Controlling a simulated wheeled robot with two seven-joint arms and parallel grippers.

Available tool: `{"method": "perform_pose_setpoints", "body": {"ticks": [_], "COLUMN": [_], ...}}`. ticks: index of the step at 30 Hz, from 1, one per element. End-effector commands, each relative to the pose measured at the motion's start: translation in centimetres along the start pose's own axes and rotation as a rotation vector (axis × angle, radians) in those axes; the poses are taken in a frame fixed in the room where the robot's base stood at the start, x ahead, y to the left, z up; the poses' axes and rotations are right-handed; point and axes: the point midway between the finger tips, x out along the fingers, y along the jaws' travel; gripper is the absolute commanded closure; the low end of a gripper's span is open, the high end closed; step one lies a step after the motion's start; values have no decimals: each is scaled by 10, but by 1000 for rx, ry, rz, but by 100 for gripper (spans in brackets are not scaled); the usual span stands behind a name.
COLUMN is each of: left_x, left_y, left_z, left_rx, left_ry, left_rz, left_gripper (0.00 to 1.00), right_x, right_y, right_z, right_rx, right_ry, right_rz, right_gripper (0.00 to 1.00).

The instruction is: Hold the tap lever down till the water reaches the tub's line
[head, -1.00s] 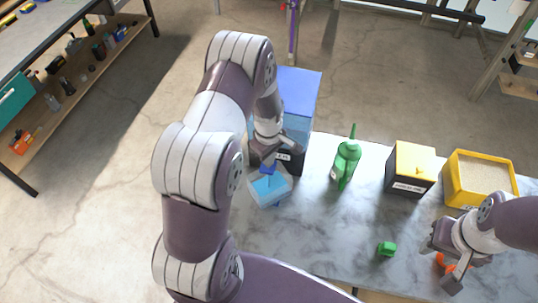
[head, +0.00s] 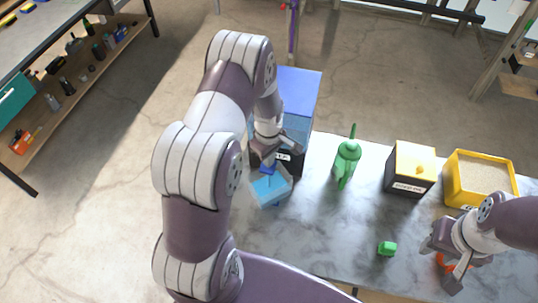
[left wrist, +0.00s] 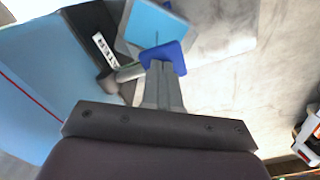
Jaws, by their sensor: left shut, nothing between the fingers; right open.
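The blue tank (head: 298,90) with a dark, labelled base stands at the table's left end. Its blue tap lever (head: 267,169) sticks out over a small tub (head: 272,190) holding light blue water. My left gripper (head: 265,160) is shut and empty at the lever. In the left wrist view its closed fingertips (left wrist: 160,68) meet the lever (left wrist: 166,56), apparently pressing on it. The tub (left wrist: 122,46) lies just beyond; I cannot make out its line or the level against it. My right gripper (head: 447,262) is open near an orange object (head: 446,262) at the right.
A green bottle (head: 346,163), a yellow-topped box (head: 410,166) and a yellow bin (head: 481,170) stand along the table's back edge. The marble tabletop (head: 335,225) is mostly clear in the middle.

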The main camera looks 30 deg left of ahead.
Motion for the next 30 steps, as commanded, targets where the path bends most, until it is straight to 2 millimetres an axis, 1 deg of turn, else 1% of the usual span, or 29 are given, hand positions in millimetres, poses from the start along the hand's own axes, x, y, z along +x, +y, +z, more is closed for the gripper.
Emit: {"method": "perform_pose_setpoints", "body": {"ticks": [12,14,21,23,30], "left_x": [0,-4,-45,-47,-43], "left_y": [0,0,0,0,0], "left_z": [0,0,0,0,0], "left_rx": [0,0,0,0,0], "left_ry": [-1,0,0,-1,0], "left_rz": [-1,-1,-1,-1,-1], "left_gripper": [100,100,100,100,100], "right_x": [0,-4,-37,-38,-34], "right_y": [0,0,0,0,0], "right_z": [0,0,-4,-5,-4], "right_rx": [0,0,0,0,0], "right_ry": [0,0,0,1,0], "right_rz": [0,0,0,0,0], "right_gripper": [57,57,57,57,57]}}
